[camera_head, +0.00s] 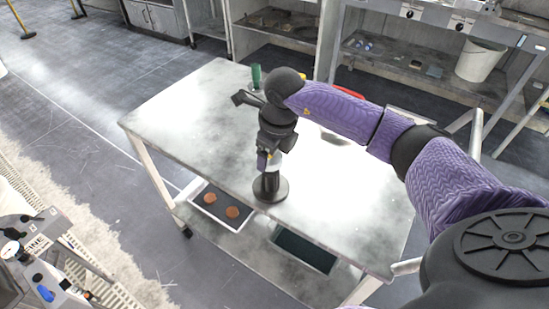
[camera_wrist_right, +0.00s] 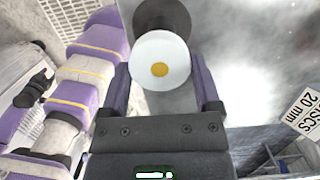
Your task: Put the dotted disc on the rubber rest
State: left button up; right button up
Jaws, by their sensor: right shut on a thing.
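The dotted disc (camera_wrist_right: 177,52), white with one orange-yellow dot, is between the two purple fingers of my right gripper (camera_wrist_right: 160,84) in the wrist view. That gripper is shut on it. A dark round thing (camera_wrist_right: 162,14), which looks like the rubber rest, shows just beyond the disc and is partly hidden by it. In the head view, my right gripper (camera_head: 268,160) points down over a black round stand (camera_head: 271,189) on the table. The disc cannot be made out there. I cannot tell whether disc and rest touch.
The grey table (camera_head: 200,115) is mostly clear. A green bottle (camera_head: 256,76) and a red item (camera_head: 347,91) stand at its far side. Below are a tray (camera_head: 205,211) with two brown discs and a dark green tray (camera_head: 303,250). A label (camera_wrist_right: 305,112) shows in the wrist view.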

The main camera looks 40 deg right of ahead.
aim_at(279, 160)
notch_tip(279, 160, down, 2)
jog(key=shift+f, duration=0.35)
jog(key=shift+r, duration=0.1)
jog(key=o, duration=1.1)
jog(key=shift+o, duration=0.2)
jog(key=r+p, duration=0.1)
jog(key=r, duration=0.2)
jog(key=s+r, duration=0.1)
jog(key=r, duration=0.3)
jog(key=r+p, duration=0.1)
jog(key=r, duration=0.3)
jog(key=shift+s+d+p, duration=0.25)
jog(key=shift+d+p, duration=0.05)
jog(key=shift+s+r, duration=0.1)
jog(key=shift+r, duration=0.4)
